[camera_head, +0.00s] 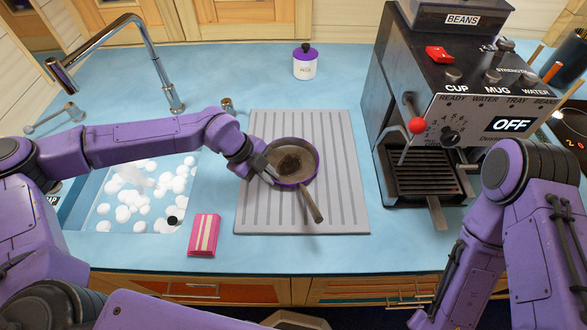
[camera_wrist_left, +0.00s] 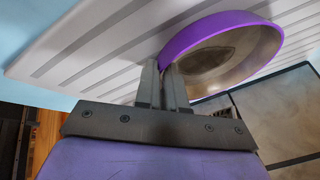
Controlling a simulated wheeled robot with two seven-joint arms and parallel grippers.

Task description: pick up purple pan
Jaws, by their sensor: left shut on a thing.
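The purple pan (camera_head: 307,176) has a purple rim, a grey inside with a dark brown patch, and a handle pointing down and to the right. It is over the grey ridged draining mat (camera_head: 343,212); I cannot tell whether it touches the mat. My left gripper (camera_head: 271,176) is shut on the pan's left rim. In the left wrist view the fingers (camera_wrist_left: 168,85) meet the purple rim of the pan (camera_wrist_left: 225,62). My right arm is at the right, but its gripper is not in view.
A sink (camera_head: 105,222) with white foam is at the left, under a chrome tap (camera_head: 165,75). A pink sponge (camera_head: 204,235) lies left of the mat. A coffee machine (camera_head: 430,110) stands at the right. A white jar (camera_head: 305,66) with a purple lid stands behind the mat.

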